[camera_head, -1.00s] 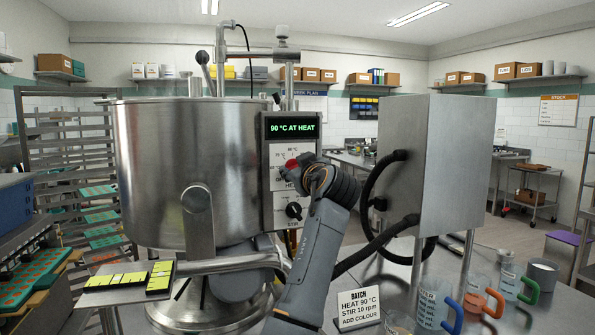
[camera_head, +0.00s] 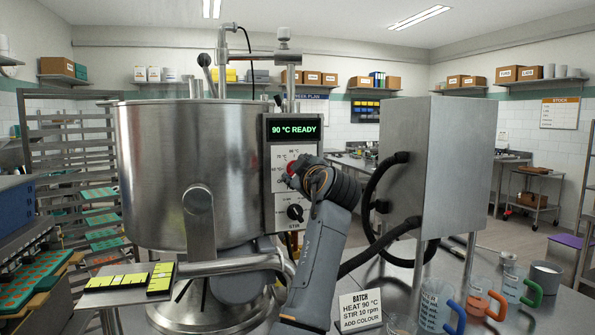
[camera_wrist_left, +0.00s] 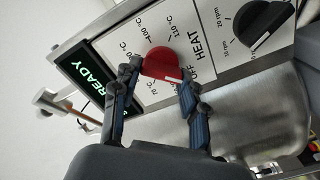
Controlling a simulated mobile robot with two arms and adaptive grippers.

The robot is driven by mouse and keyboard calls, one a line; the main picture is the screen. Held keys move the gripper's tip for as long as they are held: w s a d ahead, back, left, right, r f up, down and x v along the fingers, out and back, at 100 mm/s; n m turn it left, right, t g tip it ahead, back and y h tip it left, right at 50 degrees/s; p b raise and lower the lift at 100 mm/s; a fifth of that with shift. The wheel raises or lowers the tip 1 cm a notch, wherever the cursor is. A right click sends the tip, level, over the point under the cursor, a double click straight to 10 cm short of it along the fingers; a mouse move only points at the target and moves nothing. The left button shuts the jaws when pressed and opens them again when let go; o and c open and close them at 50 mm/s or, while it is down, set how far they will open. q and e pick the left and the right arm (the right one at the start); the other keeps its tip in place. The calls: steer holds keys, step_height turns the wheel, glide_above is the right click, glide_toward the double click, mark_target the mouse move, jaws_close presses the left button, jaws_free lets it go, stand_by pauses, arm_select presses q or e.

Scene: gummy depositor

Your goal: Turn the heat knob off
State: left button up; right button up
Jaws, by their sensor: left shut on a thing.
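The red heat knob (camera_head: 292,166) is on the control panel (camera_head: 283,211) at the front of the steel kettle (camera_head: 180,165). In the left wrist view the red knob (camera_wrist_left: 159,61) sits between the fingers of my left gripper (camera_wrist_left: 161,80), which is shut on it. Its white mark is on the side toward the gripper, near the OFF label. The exact setting is hard to read. In the head view my left gripper (camera_head: 303,172) covers part of the dial. The display (camera_head: 293,128) reads "90 °C READY". My right gripper is not in view.
The black stir knob (camera_head: 295,212) is just below the heat dial. A steel cabinet (camera_head: 456,165) with black hoses stands to the right. A batch card (camera_head: 360,311) and several jugs with coloured handles stand on the table at the lower right.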

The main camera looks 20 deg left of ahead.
mark_target(293, 127)
arm_select(q)
steer(key=shift+f, duration=0.15)
steer(key=o, duration=1.1)
steer(key=shift+o, duration=0.2)
steer(key=shift+r, duration=0.2)
step_height(293, 127, up, 10)
steer(key=shift+f, duration=0.15)
